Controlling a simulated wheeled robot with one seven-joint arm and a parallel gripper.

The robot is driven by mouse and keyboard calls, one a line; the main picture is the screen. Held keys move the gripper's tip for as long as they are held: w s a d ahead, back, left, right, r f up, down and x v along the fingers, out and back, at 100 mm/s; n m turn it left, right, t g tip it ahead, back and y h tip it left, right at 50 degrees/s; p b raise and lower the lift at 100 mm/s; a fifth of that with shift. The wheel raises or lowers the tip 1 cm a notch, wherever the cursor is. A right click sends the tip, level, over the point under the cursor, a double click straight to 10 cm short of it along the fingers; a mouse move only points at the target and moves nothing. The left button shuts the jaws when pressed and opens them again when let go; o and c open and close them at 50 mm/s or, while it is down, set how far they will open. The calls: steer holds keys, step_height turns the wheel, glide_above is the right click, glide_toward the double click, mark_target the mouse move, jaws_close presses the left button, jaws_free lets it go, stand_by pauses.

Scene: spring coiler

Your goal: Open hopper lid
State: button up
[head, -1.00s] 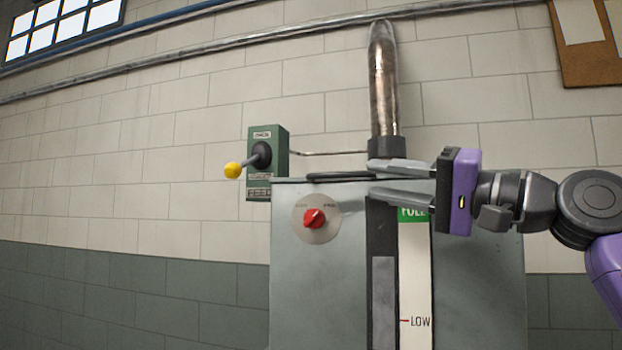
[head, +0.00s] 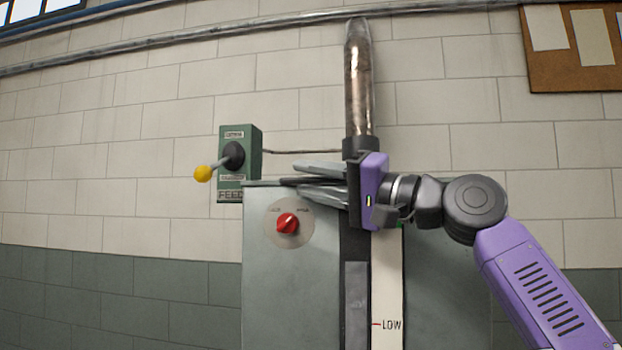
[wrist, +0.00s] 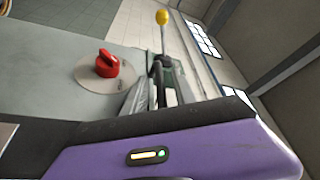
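The hopper is a grey cabinet (head: 285,300) with a flat top in the head view. Its lid edge (head: 258,183) shows as a thin line along the top, seen nearly edge-on. A dark bar (head: 290,181), which looks like the lid handle, lies along this top. My gripper (head: 298,180) is at the top edge, pointing left, with its fingers apart above and below the bar. I cannot tell whether the fingers touch it. The wrist view shows the hopper's grey face (wrist: 45,70), but the handle is not clear there.
A red knob (head: 287,224) is on the hopper front, also in the wrist view (wrist: 108,64). A green feed box (head: 240,160) with a yellow-tipped lever (head: 203,173) is on the wall at left. A metal pipe (head: 359,90) rises behind the hopper.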

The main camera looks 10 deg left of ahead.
steer(key=shift+c, duration=0.4)
jaws_close()
stand_by(0.9)
